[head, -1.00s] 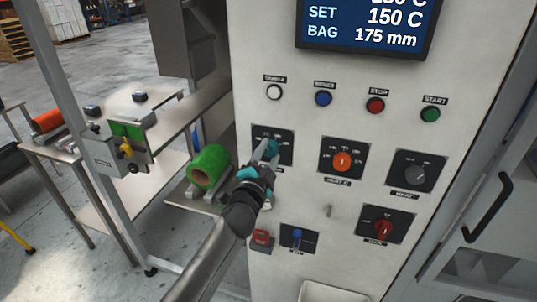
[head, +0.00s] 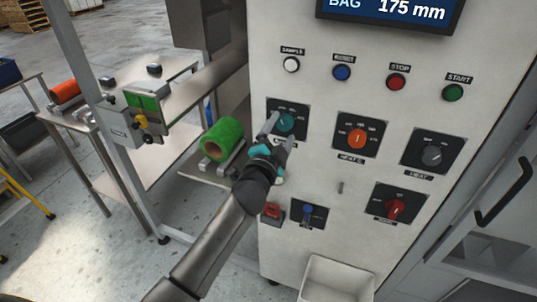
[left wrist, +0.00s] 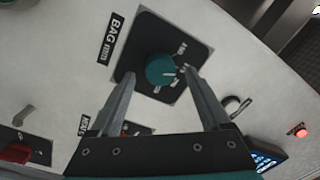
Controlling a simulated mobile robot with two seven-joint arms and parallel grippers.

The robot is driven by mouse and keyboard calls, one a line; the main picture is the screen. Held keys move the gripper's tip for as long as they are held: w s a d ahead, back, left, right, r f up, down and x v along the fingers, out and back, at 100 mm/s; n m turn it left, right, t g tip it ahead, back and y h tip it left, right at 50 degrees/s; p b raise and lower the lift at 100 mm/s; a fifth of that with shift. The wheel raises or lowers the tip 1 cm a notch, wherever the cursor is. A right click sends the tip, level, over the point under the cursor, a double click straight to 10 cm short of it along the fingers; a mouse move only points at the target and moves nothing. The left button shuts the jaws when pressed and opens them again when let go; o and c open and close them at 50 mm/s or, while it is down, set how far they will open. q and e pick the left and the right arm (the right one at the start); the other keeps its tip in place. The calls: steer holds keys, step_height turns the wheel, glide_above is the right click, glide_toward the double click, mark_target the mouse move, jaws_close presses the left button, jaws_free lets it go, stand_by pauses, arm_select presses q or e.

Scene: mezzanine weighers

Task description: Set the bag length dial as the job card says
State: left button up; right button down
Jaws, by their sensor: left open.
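The bag length dial is a teal knob (left wrist: 161,70) on a black square plate labelled BAG in the left wrist view. In the head view the teal knob (head: 286,121) is at the panel's upper left. My left gripper (head: 277,138) is open in front of the panel, just below the knob. In the left wrist view its fingers (left wrist: 158,82) stand apart, one on each side of the knob's lower part; I cannot tell whether they touch it. The display (head: 388,10) reads BAG 175 mm. No job card is readable. My right gripper is not seen.
An orange knob (head: 357,138), a grey knob (head: 432,155) and a red knob (head: 395,208) are on the same panel. Buttons, including the green start button (head: 453,92), run above. A green roll (head: 222,139) lies left of the panel. A white bin (head: 338,277) is below.

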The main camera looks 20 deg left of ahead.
arm_select(q)
steer(key=s, duration=1.4)
steer(key=shift+f+b, duration=0.2)
steer(key=shift+b, duration=0.25)
